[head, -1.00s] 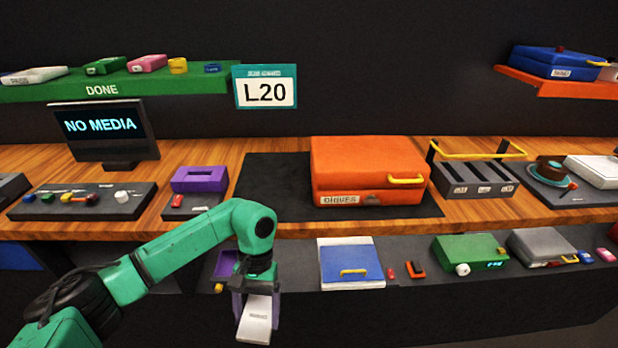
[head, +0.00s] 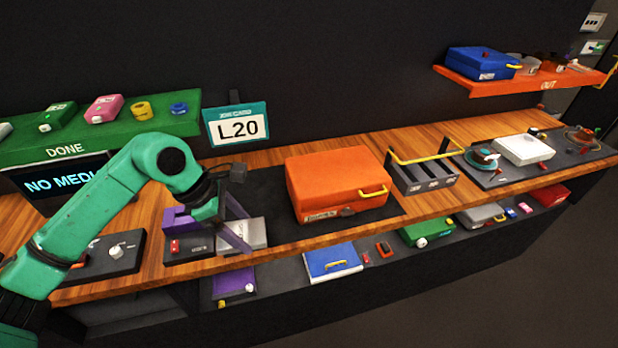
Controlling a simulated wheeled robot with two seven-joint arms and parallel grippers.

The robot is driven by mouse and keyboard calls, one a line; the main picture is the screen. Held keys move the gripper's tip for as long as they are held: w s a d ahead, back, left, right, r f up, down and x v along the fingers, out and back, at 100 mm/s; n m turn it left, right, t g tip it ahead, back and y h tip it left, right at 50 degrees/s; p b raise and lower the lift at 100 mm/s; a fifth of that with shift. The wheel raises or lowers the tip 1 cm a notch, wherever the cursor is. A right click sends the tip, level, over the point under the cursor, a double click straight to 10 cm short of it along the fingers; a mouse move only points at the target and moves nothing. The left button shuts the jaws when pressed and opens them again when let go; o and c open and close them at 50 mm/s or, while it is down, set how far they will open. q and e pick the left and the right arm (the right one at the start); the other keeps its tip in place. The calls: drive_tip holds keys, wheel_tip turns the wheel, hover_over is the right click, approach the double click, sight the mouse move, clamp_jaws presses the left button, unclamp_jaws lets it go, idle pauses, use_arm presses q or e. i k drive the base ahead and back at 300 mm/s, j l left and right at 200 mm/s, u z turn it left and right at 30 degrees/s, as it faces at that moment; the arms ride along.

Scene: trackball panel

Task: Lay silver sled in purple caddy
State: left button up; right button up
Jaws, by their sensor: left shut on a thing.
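The silver sled (head: 250,231) is a flat, light grey slab at the front of the bench, left of the orange case. My left gripper (head: 236,236) is shut on it, with a finger on each side. Whether the sled touches the surface below is unclear. A purple block (head: 180,219) on a dark base stands just left of the sled, partly hidden by my gripper. Another purple thing (head: 236,281), like a tray, lies on the lower shelf below. I cannot tell for sure which is the purple caddy. My right gripper is out of view.
The orange case (head: 335,185) stands on a dark mat to the right of my gripper. A black rack (head: 425,180) with a yellow handle is farther right. A control panel (head: 105,258) is at left. The L20 sign (head: 238,127) stands behind. A blue box (head: 332,262) lies on the lower shelf.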

sight(234, 279)
drive_tip(key=i, duration=0.8)
drive_tip(key=j, duration=0.15)
drive_tip(key=i+u, duration=0.05)
